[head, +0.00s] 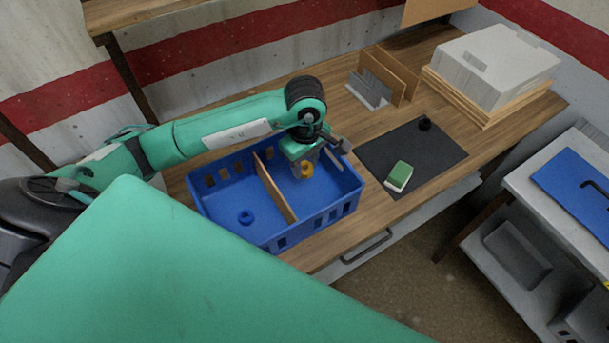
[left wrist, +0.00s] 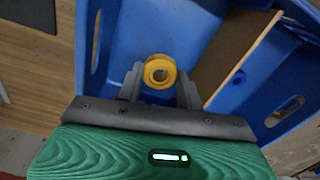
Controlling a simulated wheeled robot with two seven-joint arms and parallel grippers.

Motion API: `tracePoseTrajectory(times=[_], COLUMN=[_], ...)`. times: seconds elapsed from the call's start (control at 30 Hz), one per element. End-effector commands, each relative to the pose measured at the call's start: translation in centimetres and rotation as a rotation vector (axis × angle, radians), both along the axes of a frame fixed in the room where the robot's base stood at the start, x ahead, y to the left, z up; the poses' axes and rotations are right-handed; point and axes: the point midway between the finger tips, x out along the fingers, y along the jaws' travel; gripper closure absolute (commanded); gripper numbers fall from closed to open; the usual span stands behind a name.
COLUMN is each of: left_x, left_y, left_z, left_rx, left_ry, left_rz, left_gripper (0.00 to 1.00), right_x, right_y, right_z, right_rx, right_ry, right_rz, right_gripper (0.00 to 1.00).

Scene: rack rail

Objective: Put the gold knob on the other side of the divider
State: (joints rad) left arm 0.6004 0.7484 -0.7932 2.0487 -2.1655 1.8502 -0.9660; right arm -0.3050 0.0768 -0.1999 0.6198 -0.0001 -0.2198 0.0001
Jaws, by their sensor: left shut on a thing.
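A blue crate (head: 345,206) stands on the wooden bench, split into two compartments by a thin wooden divider (head: 274,188). The gold knob (head: 306,170) is a yellow ring-like piece at the right compartment, on the right side of the divider. My left gripper (head: 304,172) points down there and is shut on the knob. In the left wrist view the knob (left wrist: 160,71) sits between the two grey fingers, and the divider (left wrist: 235,55) is apart from it on the right. How high the knob is above the crate floor is hard to tell. My right gripper is not in view.
A blue knob (head: 245,217) lies in the left compartment. Right of the crate is a dark mat (head: 430,150) with a green and white block (head: 398,176) and a small black object (head: 424,123). An upright rack (head: 378,80) and a grey box (head: 497,65) stand behind.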

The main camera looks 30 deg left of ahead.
Motion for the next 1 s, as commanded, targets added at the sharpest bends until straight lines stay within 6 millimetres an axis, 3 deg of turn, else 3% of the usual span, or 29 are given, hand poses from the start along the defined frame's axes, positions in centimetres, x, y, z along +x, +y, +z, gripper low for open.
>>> tracePoseTrajectory(times=[0.17, 0.37, 0.6, 1.0], left_x=[0.0, 0.0, 0.0, 0.1], left_y=[0.0, 0.0, 0.0, 0.0], left_z=[-2.9, -4.2, -7.5, -8.3], left_rx=[-0.001, -0.001, -0.001, 0.000], left_ry=[0.001, 0.001, 0.003, -0.001], left_rz=[0.000, 0.001, 0.001, -0.001], left_gripper=[0.86, 0.86, 0.86, 0.86], right_x=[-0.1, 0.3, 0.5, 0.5], right_y=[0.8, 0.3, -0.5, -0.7], right_z=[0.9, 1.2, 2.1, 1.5], right_rx=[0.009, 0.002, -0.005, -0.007], right_ry=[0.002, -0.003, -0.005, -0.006], right_rz=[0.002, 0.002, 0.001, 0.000], right_gripper=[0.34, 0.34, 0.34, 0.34])
